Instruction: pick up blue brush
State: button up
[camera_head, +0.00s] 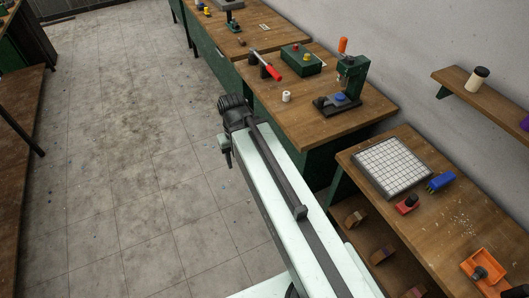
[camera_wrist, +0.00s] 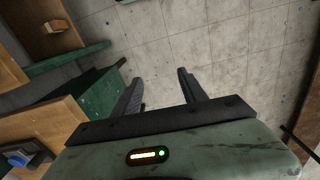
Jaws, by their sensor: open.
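A blue object (camera_head: 440,182) that looks like the brush lies on the right-hand wooden bench in the head view, just right of a white gridded tile sheet (camera_head: 392,167). My gripper (camera_wrist: 160,76) is open and empty in the wrist view, with bare floor between its fingers. In the head view, my arm's end is over the floor beside the middle bench, well away from the blue object. The blue object cannot be made out in the wrist view.
A red item (camera_head: 406,204) with a dark knob sits near the tile sheet. An orange tray (camera_head: 484,270) is at the near right. A green press (camera_head: 347,82) stands on the middle bench. A wall shelf (camera_head: 478,92) overhangs at right. The tiled floor (camera_head: 120,160) at left is clear.

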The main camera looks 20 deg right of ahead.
aim_at(442, 180)
jog(key=z, duration=2.3)
jog(key=i, duration=0.45)
jog(key=z, duration=0.1)
